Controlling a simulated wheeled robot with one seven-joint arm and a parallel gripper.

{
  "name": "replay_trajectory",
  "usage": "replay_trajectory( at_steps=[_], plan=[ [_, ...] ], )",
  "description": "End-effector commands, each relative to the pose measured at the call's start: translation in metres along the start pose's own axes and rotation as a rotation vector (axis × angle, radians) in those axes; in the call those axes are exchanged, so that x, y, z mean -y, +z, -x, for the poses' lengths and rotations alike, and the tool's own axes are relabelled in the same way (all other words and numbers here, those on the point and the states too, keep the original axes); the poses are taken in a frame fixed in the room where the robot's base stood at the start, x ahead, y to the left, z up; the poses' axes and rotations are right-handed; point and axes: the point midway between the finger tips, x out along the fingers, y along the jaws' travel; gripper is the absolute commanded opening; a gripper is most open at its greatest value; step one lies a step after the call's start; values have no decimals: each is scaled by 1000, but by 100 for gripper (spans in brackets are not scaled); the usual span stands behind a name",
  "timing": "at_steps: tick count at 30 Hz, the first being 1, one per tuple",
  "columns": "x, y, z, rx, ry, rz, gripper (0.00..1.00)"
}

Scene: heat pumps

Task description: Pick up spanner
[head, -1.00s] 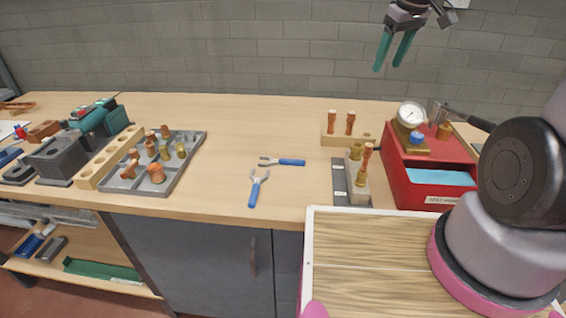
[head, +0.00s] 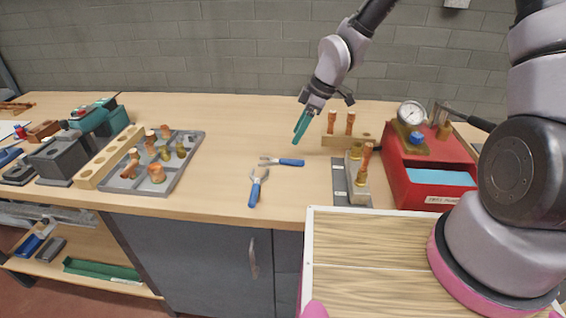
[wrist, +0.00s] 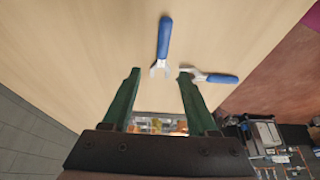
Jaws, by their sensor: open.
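Two blue-handled tools with forked metal heads lie flat on the wooden bench. One tool (head: 284,162) lies sideways, handle to the right; it also shows in the wrist view (wrist: 164,40). The other tool (head: 257,189) lies nearer the front edge, handle toward me; it also shows in the wrist view (wrist: 213,77). Both have a spanner-like head, and I cannot tell which is meant. My gripper (head: 302,125) is open and empty, above the bench behind and slightly right of the sideways tool. In the wrist view, that tool's head shows between my green fingertips (wrist: 159,74).
A wooden block with copper fittings (head: 345,140) stands just right of my gripper. A red box (head: 403,178) with a gauge is farther right. A grey tray (head: 192,150) of fittings lies left. The bench between tray and tools is clear.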

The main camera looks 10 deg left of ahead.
Motion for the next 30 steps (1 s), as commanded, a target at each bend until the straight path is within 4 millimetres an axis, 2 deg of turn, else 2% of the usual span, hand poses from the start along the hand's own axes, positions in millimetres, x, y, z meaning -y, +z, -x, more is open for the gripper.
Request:
replay_trajectory(
  at_steps=[4, 11, 19, 23, 29, 30],
  plan=[
    [2, 0, -26, 2, -4, 1, 59],
    [2, 0, -45, 2, -1, -1, 59],
    [6, 1, -83, 4, -3, -2, 59],
    [5, 0, -92, 2, 0, -1, 59],
    [5, 1, -93, 2, 1, -2, 59],
    [5, 1, -93, 2, 1, -2, 55]
  ],
)
